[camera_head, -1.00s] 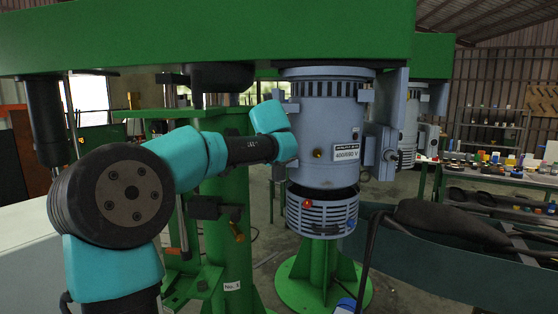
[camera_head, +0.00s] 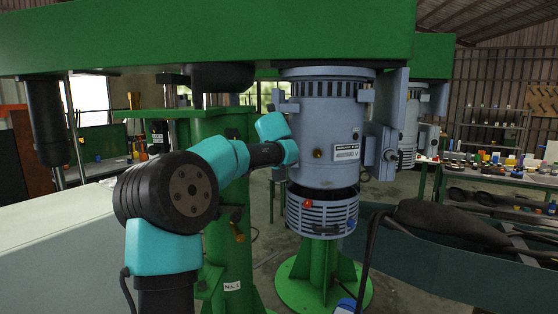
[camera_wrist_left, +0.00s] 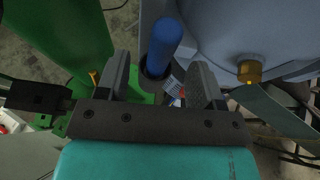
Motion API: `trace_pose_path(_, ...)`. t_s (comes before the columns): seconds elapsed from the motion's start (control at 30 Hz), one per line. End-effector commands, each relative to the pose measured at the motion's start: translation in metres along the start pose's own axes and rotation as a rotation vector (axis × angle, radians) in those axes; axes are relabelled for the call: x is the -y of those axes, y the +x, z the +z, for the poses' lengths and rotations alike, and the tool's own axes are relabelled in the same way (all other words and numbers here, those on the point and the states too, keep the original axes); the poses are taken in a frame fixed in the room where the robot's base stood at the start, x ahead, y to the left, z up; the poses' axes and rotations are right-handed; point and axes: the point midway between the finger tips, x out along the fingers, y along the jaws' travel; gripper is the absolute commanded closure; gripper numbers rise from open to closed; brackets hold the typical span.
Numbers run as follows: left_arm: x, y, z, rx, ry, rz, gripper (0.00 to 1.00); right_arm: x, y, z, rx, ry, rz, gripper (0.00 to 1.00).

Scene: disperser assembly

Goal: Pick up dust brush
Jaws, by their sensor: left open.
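My left gripper (camera_wrist_left: 161,78) is open in the left wrist view, with its two dark fingers apart. A blue cylinder with a dark collar (camera_wrist_left: 163,45) shows between and beyond the fingertips; I cannot tell whether it is the dust brush's handle. No contact with the fingers is clear. In the head view my left arm reaches toward the grey-blue motor (camera_head: 330,130), and its gripper is hidden there. I cannot identify a dust brush for sure in the head view. My right gripper is not in view.
A brass fitting (camera_wrist_left: 249,71) on the motor housing lies close to the right finger in the wrist view. A green column (camera_head: 235,255) stands behind the arm. A green beam (camera_head: 200,35) crosses overhead. A dark green trough (camera_head: 440,260) is at the right, and a worktable with small items (camera_head: 500,178) stands behind.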

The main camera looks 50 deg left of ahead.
Motion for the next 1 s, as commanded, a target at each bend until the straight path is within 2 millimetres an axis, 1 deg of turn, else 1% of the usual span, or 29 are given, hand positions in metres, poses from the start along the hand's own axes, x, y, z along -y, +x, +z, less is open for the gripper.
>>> trace_pose_path(0.3, 0.003, 0.036, 0.001, -0.001, -0.001, 0.000, 0.39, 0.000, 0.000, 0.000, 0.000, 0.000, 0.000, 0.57)
trace_pose_path(0.4, 0.003, 0.045, 0.001, -0.001, 0.000, 0.000, 0.39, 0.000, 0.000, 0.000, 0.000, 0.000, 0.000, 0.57)
trace_pose_path(0.53, 0.002, 0.049, 0.001, 0.000, -0.001, 0.000, 0.39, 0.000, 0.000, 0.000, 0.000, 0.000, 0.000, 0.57)
trace_pose_path(0.97, 0.002, 0.049, 0.001, 0.000, 0.000, 0.000, 0.39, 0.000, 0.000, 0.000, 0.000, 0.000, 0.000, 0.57)
trace_pose_path(1.0, 0.002, 0.049, 0.001, 0.000, 0.000, 0.000, 0.42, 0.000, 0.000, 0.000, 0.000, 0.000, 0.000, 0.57)
